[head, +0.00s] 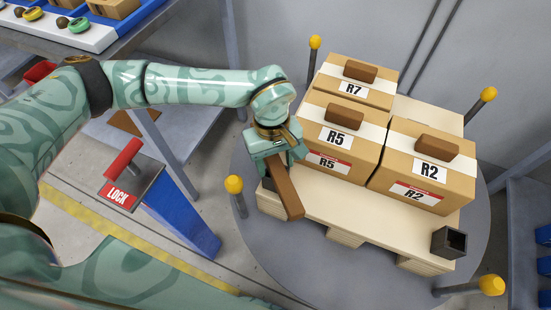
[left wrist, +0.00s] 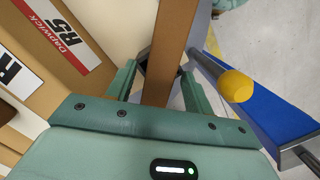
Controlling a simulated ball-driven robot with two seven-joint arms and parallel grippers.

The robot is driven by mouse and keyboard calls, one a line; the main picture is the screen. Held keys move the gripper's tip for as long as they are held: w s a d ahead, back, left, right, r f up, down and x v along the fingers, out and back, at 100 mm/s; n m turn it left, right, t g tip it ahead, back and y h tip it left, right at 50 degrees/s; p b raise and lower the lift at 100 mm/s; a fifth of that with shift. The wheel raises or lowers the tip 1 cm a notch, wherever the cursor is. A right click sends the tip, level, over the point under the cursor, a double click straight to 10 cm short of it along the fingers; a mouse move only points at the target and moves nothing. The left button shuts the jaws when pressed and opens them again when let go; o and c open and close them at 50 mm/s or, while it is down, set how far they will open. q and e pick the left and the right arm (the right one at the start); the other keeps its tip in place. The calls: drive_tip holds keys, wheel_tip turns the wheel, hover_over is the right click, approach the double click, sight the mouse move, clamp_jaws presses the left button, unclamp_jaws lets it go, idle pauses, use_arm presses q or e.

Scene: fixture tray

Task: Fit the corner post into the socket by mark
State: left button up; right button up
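The corner post is a long brown square bar (head: 285,190). My left gripper (head: 277,152) is shut on it, and it also shows between the fingers in the left wrist view (left wrist: 170,45). The post sticks out at a slant toward the front of the head view, over the pallet's (head: 340,213) left front corner; it looks laid over rather than upright. A dark square socket (head: 268,184) at that corner is partly hidden behind the post. Another dark, open, empty-looking socket (head: 449,242) stands at the right front corner. I can make out no mark beside either. My right gripper is out of view.
Boxes marked R5 (head: 316,128), R2 (head: 400,164) and R7 (head: 340,79) stand on the pallet. Yellow-capped posts surround it, one close left of the gripper (head: 233,185). A red LOCK handle (head: 123,160) is farther left. The pallet's front strip is bare.

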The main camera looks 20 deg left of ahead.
sight(273, 157)
use_arm(q)
wheel_tip(273, 157, up, 13)
drive_tip(key=w+a+p, duration=0.1)
drive_tip(key=p, duration=0.3)
drive_tip(key=shift+w, duration=0.2)
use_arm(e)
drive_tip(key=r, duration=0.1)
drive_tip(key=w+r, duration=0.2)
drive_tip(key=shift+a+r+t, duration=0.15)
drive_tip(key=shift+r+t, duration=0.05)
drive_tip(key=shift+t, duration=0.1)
use_arm(q)
drive_tip(key=shift+a+f, duration=0.1)
drive_tip(key=shift+f, duration=0.05)
